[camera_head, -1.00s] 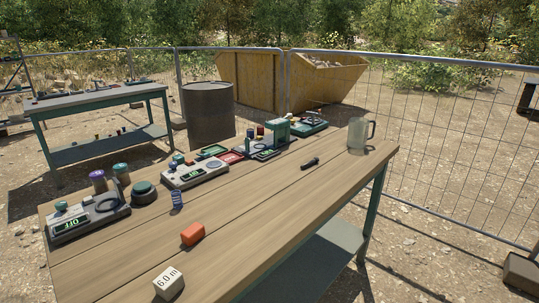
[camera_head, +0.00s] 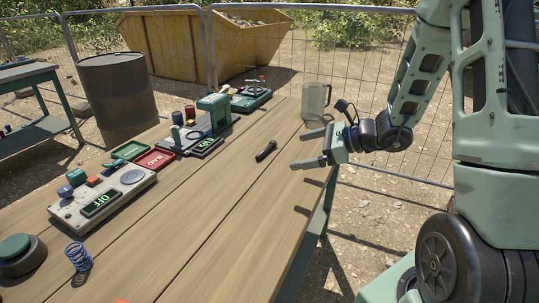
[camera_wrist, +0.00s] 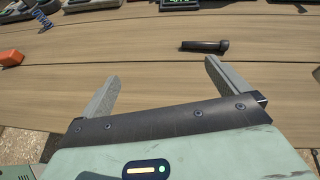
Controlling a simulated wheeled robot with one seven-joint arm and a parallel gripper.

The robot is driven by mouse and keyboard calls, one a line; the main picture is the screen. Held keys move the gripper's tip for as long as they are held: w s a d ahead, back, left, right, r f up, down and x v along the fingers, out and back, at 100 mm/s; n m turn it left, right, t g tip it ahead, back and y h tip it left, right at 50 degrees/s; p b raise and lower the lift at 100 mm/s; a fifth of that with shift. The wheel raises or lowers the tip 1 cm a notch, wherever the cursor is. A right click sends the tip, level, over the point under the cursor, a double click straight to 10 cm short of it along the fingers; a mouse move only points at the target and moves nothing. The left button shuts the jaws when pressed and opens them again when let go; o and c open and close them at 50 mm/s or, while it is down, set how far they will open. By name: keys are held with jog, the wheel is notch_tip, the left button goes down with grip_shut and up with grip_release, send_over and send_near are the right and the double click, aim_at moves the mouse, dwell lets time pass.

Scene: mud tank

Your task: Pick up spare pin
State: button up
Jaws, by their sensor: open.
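The spare pin appears to be the short dark pin with a wider head (camera_head: 266,150), lying on its side on the wooden table. It also shows in the wrist view (camera_wrist: 204,46), ahead of my fingers and slightly right of the middle between them. My gripper (camera_head: 311,148) is open and empty at the table's right edge, to the right of the pin and apart from it. In the wrist view both fingers (camera_wrist: 158,80) are spread wide with bare table between them.
A clear mug (camera_head: 315,101) stands near the table's far right corner. Devices (camera_head: 104,194), a red tray (camera_head: 155,159) and a green tray (camera_head: 131,150) line the far side. The wooden planks (camera_head: 215,215) around the pin are mostly clear.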

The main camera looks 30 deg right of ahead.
aim_at(270, 155)
jog(key=d+m, duration=0.1)
jog(key=w+d+m+t+h, duration=0.1)
jog(key=d, duration=0.1)
jog(key=w+d+f+m+h, duration=0.1)
jog(key=d, duration=0.1)
jog(key=shift+d+f+t, duration=0.1)
jog(key=shift+d+t, duration=0.1)
jog(key=shift+t, duration=0.2)
jog(key=shift+w+d+f, duration=0.15)
jog(key=shift+w, duration=0.2)
jog(key=x, duration=0.5)
jog(key=p+x, duration=0.1)
jog(key=x, duration=0.5)
jog(key=p+x, duration=0.1)
jog(key=x, duration=0.4)
jog(key=shift+w+d, duration=0.2)
jog(key=shift+w, duration=0.1)
jog(key=shift+c, duration=0.3)
jog(key=c, duration=0.7)
